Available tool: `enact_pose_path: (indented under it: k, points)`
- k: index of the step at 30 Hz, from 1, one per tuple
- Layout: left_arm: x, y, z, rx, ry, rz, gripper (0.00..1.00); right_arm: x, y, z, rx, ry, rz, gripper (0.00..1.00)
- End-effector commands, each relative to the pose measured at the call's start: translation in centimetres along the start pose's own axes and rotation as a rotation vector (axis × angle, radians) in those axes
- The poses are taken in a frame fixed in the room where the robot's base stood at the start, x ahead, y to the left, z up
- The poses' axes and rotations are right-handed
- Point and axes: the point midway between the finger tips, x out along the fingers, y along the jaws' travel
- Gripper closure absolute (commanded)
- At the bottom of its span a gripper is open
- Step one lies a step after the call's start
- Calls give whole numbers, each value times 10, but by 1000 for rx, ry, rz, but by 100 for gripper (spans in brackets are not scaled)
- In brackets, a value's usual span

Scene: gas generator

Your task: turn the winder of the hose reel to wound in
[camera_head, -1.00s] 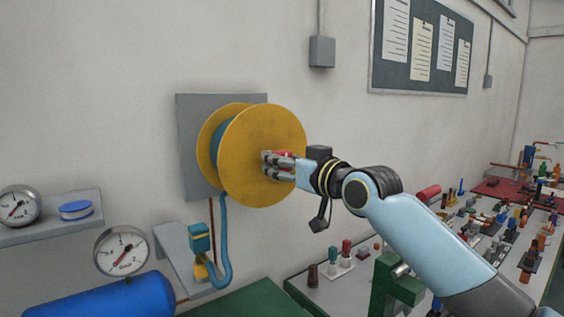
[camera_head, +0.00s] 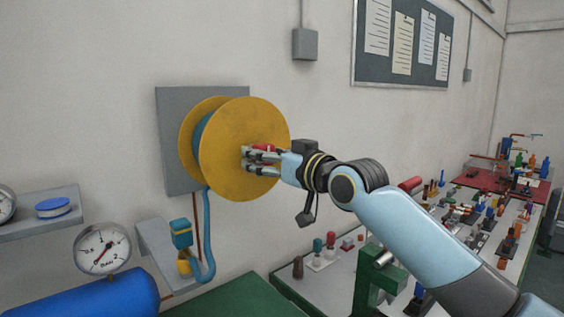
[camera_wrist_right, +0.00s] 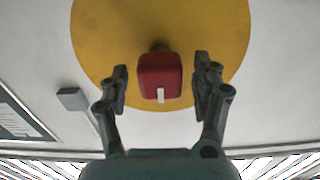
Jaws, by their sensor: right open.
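The hose reel (camera_head: 245,130) is a yellow drum with blue hose, fixed to a grey plate on the wall. Its winder is a red knob (camera_wrist_right: 160,77) with a white mark, on the yellow face; in the head view the knob (camera_head: 264,148) is mostly hidden by my gripper. My right gripper (camera_head: 250,160) is at the reel's face. In the right wrist view, the fingers of my right gripper (camera_wrist_right: 161,85) are open on both sides of the knob, with a gap on each side. The white mark points down in that view. My left gripper is not in view.
A blue hose (camera_head: 208,235) hangs from the reel beside a small shelf (camera_head: 157,250). A gauge (camera_head: 103,249) and a blue tank (camera_head: 90,297) are at lower left. Below my right arm is a grey bench (camera_head: 325,285) with several small parts.

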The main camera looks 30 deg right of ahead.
Motion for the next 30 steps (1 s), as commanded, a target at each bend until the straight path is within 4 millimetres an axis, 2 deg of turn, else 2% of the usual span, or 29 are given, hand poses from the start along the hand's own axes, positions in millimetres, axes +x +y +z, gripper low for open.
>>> enact_pose_path:
  k: [9,12,19,30]
  points:
    - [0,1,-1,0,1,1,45,-71,0,2,-8,-7,-3,35]
    - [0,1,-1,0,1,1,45,-90,-1,2,-7,-5,-5,35]
    - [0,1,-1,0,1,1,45,-109,0,1,-1,-4,-2,35]
    - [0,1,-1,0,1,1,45,-111,0,1,2,-2,-2,35]
